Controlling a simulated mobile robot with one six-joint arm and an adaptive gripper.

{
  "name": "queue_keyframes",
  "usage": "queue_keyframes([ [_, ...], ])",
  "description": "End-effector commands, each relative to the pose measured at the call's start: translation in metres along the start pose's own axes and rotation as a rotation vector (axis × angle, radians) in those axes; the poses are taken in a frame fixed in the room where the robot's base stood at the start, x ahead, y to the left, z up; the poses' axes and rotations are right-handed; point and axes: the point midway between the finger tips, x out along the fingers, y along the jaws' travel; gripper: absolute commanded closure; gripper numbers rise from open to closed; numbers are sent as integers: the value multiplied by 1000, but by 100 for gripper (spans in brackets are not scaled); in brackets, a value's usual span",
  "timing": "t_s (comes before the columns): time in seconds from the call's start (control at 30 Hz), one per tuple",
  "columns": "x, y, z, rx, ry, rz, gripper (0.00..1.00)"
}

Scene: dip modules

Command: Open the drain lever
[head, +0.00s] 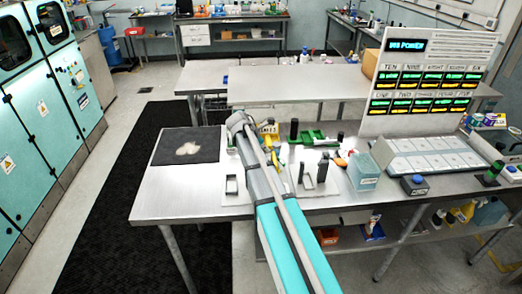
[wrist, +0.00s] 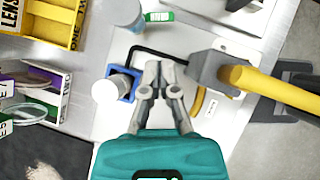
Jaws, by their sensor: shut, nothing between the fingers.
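A thick yellow handle (wrist: 268,86) runs right from a grey block (wrist: 215,74) on a pale plate in the wrist view; it looks like the drain lever, though no label on it is readable. My gripper (wrist: 163,70) is shut and empty, left of the grey block and apart from the yellow handle. A black bent rod (wrist: 150,50) passes just beyond the fingertips. A blue holder (wrist: 124,84) with a white cylinder (wrist: 106,92) stands left of the fingers. In the head view my arm hides the gripper and much of this area.
In the wrist view, a yellow bin (wrist: 45,22) and labelled trays (wrist: 40,92) lie to the left. In the head view, a black mat (head: 187,146) lies on the bench's left, a clear bluish box (head: 363,172) and a display panel (head: 432,72) to the right. The bench's front left is clear.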

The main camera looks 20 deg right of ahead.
Motion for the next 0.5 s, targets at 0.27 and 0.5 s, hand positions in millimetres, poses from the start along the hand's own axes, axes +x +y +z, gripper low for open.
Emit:
queue_keyframes([
  [0.27,30,0,-2,2,0,0,100],
  [0.5,52,0,-2,1,0,-1,100],
])
